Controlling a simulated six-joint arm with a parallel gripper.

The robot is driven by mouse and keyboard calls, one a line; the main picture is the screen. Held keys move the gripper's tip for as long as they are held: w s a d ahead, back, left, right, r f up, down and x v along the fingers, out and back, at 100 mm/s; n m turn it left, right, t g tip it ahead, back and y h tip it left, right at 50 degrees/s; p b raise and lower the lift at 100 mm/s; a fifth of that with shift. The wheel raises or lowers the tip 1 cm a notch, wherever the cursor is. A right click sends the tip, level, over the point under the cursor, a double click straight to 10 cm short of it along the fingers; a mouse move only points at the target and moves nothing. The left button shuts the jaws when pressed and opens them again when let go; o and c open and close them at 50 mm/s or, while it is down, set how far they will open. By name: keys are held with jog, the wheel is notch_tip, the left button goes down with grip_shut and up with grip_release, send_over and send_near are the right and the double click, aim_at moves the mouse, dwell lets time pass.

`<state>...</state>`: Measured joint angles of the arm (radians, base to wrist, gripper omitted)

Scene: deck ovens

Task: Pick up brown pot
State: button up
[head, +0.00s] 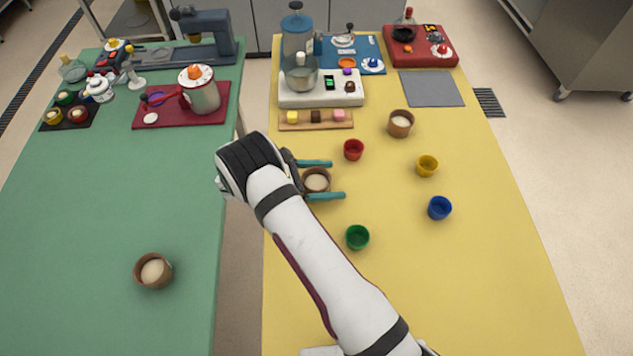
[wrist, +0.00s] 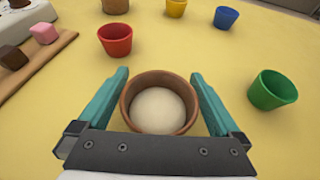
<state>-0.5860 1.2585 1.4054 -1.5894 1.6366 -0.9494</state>
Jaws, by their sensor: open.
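A brown pot (head: 317,187) with pale contents stands on the yellow table, between the open teal fingers of my gripper (head: 328,180). In the wrist view the same brown pot (wrist: 160,128) sits between the fingertips of my gripper (wrist: 158,85), with one finger on each side; I cannot tell whether either touches it. A second brown pot (head: 400,126) stands farther back on the yellow table. A third brown pot (head: 153,277) stands on the green table at the left.
Around the gripper stand a red cup (head: 353,149), a green cup (head: 357,237), a yellow cup (head: 427,165) and a blue cup (head: 439,208). A wooden board (head: 287,126) with small blocks lies behind. A gap separates the yellow table (head: 500,270) and the green table (head: 80,220).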

jog(key=c, duration=1.3)
